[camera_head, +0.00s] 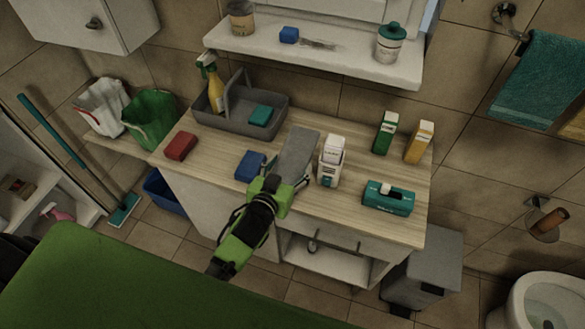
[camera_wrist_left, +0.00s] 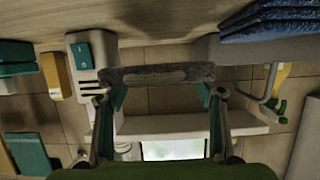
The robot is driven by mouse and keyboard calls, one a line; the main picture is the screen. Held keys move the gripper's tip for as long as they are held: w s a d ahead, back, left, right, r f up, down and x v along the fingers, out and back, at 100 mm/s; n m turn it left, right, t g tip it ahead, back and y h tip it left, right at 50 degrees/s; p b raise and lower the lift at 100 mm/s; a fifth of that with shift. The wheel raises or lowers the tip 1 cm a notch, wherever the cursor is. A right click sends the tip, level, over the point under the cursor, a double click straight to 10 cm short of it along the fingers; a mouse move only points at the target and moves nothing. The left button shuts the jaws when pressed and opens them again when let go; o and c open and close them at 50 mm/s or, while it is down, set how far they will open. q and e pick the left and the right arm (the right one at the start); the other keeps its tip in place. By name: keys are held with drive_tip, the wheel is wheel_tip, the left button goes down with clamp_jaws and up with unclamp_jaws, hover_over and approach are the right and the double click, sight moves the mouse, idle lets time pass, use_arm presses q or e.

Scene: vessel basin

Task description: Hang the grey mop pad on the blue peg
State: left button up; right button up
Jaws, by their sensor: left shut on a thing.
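The grey mop pad (camera_head: 299,150) is a flat, long slab over the middle of the wooden counter. In the left wrist view, which looks upside down, the pad (camera_wrist_left: 155,75) spans between the two fingers. My left gripper (camera_head: 285,183) is shut on the near end of the pad; its fingers also show in the left wrist view (camera_wrist_left: 162,94). Whether the pad touches the counter is unclear. I cannot make out a blue peg in either view. My right gripper is not in view.
A grey caddy (camera_head: 278,106) is behind. A wall shelf (camera_head: 340,62) hangs above. A teal box (camera_head: 388,198) is at right.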

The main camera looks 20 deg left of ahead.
sight(292, 170)
use_arm(q)
drive_tip(key=shift+w+f, duration=0.75)
drive_tip(key=shift+f, duration=0.1)
drive_tip(key=f, duration=0.1)
drive_tip(key=w+f+p, duration=0.1)
drive_tip(key=shift+f, duration=0.65)
drive_tip(key=shift+s+f, duration=0.2)
drive_tip(key=shift+f, duration=0.05)
drive_tip(key=o, duration=1.3)
drive_tip(key=shift+w, duration=0.1)
drive_tip(key=shift+c, duration=0.2)
